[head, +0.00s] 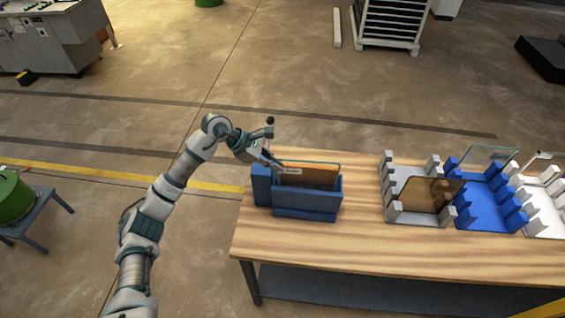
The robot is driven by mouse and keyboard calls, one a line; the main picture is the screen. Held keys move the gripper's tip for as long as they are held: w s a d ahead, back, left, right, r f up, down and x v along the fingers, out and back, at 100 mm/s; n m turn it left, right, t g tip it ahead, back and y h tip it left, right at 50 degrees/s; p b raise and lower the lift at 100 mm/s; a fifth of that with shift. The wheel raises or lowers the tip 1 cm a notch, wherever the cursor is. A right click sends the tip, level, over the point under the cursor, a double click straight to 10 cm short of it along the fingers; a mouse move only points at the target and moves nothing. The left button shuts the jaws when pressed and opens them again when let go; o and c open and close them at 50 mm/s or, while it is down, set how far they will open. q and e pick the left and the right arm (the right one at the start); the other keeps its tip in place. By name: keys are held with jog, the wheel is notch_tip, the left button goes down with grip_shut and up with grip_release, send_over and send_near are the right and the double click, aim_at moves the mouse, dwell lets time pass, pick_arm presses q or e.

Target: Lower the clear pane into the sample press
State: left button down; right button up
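A dark blue slotted box (308,213) stands at the left end of the wooden table. An upright orange panel (312,175) with a small dark label shows inside it. A clear pane (325,164) with a teal edge stands upright along the orange panel, its top edge above the box. My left gripper (272,163) is at the pane's upper left corner, over the box's left end. It overlaps the corner in this view; whether its fingers are closed on the pane is too small to tell. The pane's lower edge is hidden. My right gripper is not in view.
On the table's right are a grey rack (394,172) with a brown tinted pane (420,194), a blue rack (480,201) with another clear pane (488,153), and a white rack (540,206). Bare tabletop (362,235) lies between box and racks.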

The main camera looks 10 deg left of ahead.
aim_at(279, 173)
pick_arm(q)
jog(key=shift+a+f, duration=0.35)
jog(key=shift+f, duration=0.25)
jog(key=shift+w+f+b, duration=0.1)
jog(key=shift+f+b, duration=0.25)
jog(key=shift+b, duration=0.15)
jog(key=x, duration=0.1)
jog(key=b+x, duration=0.1)
jog(key=x, duration=0.1)
jog(key=shift+d+b, duration=0.4)
jog(key=shift+d, duration=0.15)
jog(key=shift+f, duration=0.25)
jog(key=shift+a+f, duration=0.1)
jog(key=shift+a, duration=0.2)
jog(key=shift+w+a+f, duration=0.1)
jog(key=shift+a, duration=0.4)
jog(key=c, duration=1.7)
grip_release()
jog(key=o, duration=0.4)
jog(key=shift+d, duration=0.15)
jog(key=shift+o, duration=0.3)
jog(key=shift+d, duration=0.2)
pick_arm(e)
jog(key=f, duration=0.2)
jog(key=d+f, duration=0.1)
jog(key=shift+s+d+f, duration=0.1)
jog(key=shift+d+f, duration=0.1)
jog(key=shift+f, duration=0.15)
